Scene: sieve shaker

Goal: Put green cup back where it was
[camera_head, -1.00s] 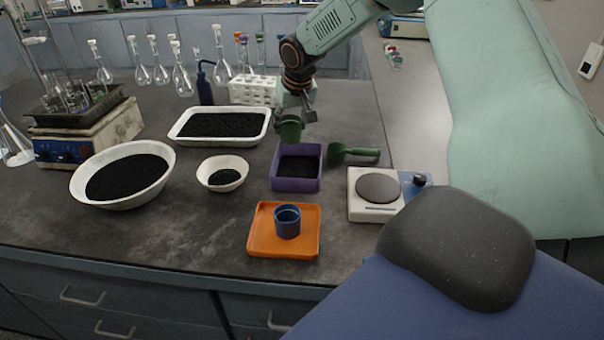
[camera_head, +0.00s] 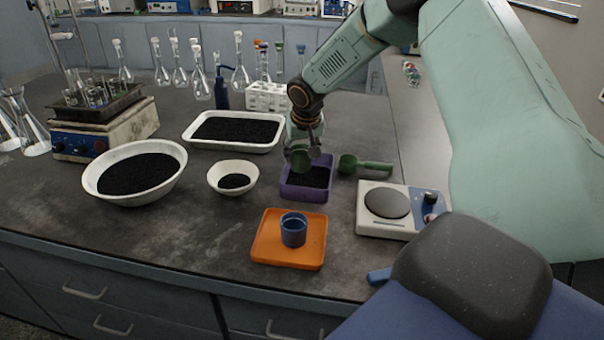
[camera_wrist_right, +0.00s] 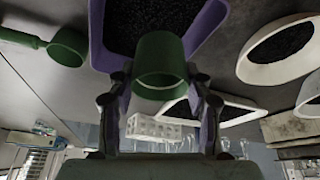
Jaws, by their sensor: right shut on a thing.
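The green cup (camera_wrist_right: 160,66) is between the fingers of my right gripper (camera_wrist_right: 160,95) in the right wrist view. That gripper is shut on it. In the head view the green cup (camera_head: 299,158) is at the far left side of the purple tray (camera_head: 303,193), partly covered by my right gripper (camera_head: 304,150). The purple tray holds black granules and also shows in the wrist view. I cannot tell whether the cup touches the tray. My left gripper is not in view.
A green scoop (camera_head: 366,166) lies right of the purple tray. A white scale (camera_head: 390,225) and an orange tray (camera_head: 265,252) with a blue cup (camera_head: 293,230) stand nearer. White bowls (camera_head: 245,188) and a white tray (camera_head: 187,138) of granules are left. A white tube rack (camera_head: 268,97) stands behind.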

